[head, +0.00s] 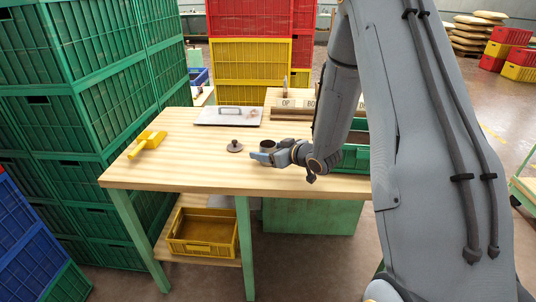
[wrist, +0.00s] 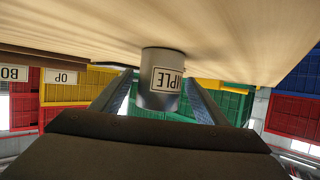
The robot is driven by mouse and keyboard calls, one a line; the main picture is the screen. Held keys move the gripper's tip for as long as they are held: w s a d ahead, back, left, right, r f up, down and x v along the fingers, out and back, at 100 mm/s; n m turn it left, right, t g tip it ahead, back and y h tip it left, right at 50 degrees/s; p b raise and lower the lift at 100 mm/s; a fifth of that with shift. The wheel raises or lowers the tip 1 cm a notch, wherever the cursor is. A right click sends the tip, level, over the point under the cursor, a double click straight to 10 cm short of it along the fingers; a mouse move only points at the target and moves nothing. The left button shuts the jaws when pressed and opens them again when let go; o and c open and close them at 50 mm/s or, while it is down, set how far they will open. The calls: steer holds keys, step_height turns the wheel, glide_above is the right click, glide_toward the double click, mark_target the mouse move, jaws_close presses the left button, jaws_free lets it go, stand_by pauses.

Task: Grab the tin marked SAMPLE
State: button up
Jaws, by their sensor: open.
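The tin (wrist: 160,95) is a grey metal cylinder with a white label, seen upside down in the wrist view. My gripper (wrist: 159,78) is open, with one finger on each side of the tin and a gap visible at least on the right.
A yellow tool (head: 148,142) is at the left. A green bin (head: 356,158) is at the right.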

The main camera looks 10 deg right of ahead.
steer(key=shift+x, duration=1.55)
steer(key=shift+c, duration=0.2)
steer(key=c, duration=1.1)
steer(key=shift+c, duration=0.2)
steer(key=shift+r, duration=0.3)
